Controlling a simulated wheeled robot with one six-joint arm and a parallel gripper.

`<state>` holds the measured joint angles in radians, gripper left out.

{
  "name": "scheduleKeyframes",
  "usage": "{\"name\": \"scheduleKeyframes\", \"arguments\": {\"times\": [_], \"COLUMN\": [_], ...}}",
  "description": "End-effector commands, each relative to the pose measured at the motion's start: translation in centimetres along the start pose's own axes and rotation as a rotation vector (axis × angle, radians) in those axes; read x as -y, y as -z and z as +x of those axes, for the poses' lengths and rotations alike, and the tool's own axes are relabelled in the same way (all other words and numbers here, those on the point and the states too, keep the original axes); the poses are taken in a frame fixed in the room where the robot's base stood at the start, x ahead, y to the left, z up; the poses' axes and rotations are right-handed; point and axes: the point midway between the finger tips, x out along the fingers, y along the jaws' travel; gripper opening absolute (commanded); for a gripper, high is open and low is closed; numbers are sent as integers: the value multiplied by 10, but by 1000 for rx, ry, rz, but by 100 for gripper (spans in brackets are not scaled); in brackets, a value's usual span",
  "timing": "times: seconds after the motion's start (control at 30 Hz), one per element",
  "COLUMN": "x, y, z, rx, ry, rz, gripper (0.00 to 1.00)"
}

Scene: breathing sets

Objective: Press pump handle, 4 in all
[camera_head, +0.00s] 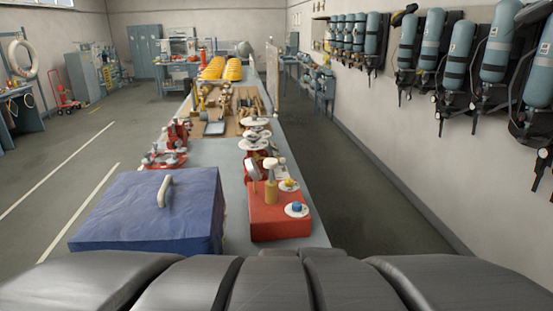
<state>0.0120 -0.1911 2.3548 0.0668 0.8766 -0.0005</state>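A red box-shaped unit (280,219) stands near the front end of the long bench. A tan upright post with a pale knob on top, which looks like the pump handle (271,186), rises from its upper face. A pale curved lever (252,170) stands just left of it. A blue knob on a white disc (296,208) and a yellow knob on a white disc (289,185) sit on the right side of the unit. My gripper does not show, so nothing is seen touching the handle.
A blue covered box (140,213) with a pale curved grip (164,191) lies left of the red unit. Red valve fittings (166,155) and white handwheels (254,139) stand behind on the bench (206,157). Air cylinders (497,52) hang on the right wall.

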Motion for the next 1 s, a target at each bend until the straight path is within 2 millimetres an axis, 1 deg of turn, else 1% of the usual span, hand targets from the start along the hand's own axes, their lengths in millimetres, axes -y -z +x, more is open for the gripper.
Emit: {"name": "scheduleKeyframes", "arguments": {"times": [0.03,0.13,0.17,1.0], "x": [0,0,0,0], "y": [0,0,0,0], "z": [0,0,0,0], "rx": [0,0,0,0], "ry": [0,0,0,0], "rz": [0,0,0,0], "gripper": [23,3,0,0]}}
